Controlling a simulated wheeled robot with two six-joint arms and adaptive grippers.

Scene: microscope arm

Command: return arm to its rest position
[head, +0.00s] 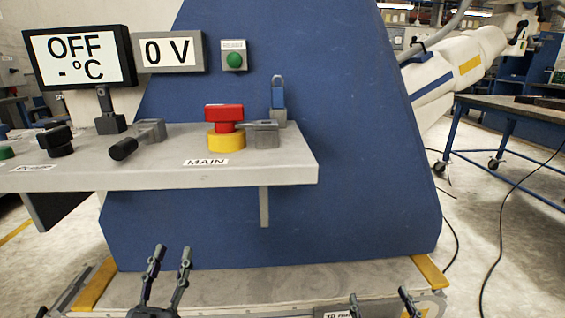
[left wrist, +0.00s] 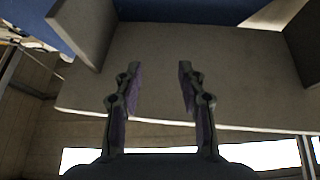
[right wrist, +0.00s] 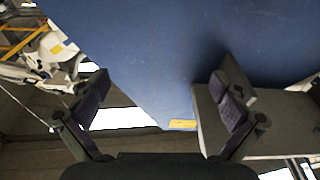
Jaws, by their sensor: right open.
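A white jointed arm (head: 455,65) with a yellow label stands behind the blue housing (head: 350,130) at the upper right of the head view. Whether this is the task's arm I cannot tell. A small green button (head: 234,61) is on the housing's face, under a label too small to read. A red knob on a yellow base (head: 226,138) is on the grey shelf (head: 285,165), marked MAIN. My left gripper (head: 170,251) is open and empty, low in front of the housing and below the shelf. My right gripper (head: 381,298) is open and empty, lower and further right.
Displays reading OFF (head: 80,58) and 0 V (head: 168,52) stand above the shelf. A grey lever (head: 138,138), a blue-handled switch (head: 278,95) and black knobs (head: 55,140) are on or by it. A blue-framed table (head: 510,110) and floor cables are at right. The shelf overhangs at left.

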